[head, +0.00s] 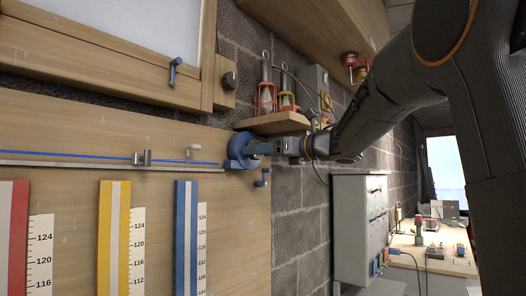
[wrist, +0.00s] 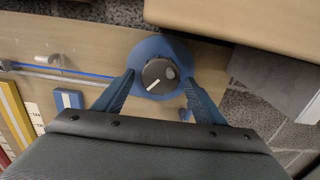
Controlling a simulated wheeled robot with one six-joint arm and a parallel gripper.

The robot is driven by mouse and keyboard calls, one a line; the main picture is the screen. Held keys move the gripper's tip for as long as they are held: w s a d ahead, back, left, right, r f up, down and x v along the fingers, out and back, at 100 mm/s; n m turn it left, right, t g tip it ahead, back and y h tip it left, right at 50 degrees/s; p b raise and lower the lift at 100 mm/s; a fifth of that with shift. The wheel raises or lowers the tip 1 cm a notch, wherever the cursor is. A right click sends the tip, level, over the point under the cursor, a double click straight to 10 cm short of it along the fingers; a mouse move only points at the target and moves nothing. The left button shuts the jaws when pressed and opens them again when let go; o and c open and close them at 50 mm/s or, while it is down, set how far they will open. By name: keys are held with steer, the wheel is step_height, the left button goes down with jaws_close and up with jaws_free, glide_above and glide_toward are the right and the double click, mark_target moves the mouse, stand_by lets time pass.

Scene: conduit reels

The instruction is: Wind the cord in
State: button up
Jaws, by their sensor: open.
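A blue reel (head: 238,150) is mounted on the wooden board. In the wrist view the reel (wrist: 160,52) carries a round black knob (wrist: 152,86) with a white mark and a small grey dimple. A blue cord (head: 80,156) runs along a metal rail to the reel; it also shows in the wrist view (wrist: 80,72). My gripper (head: 256,148) is at the reel. In the wrist view my gripper (wrist: 158,78) is open, with one blue finger on each side of the knob. Whether the fingers touch it I cannot tell.
A metal clip (head: 141,158) sits on the rail. Red (head: 8,230), yellow (head: 105,230) and blue (head: 181,230) strips with scales are below.

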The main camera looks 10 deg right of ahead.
steer(key=c, duration=1.1)
steer(key=shift+o, duration=0.2)
steer(key=shift+m, duration=0.3)
steer(key=m+p, duration=0.2)
steer(key=m, duration=0.3)
steer(key=m+p, duration=0.2)
steer(key=m, duration=0.3)
steer(key=shift+s+a+r+p, duration=0.15)
steer(key=shift+p, duration=0.15)
steer(key=o, duration=1.1)
steer(key=shift+c, duration=0.2)
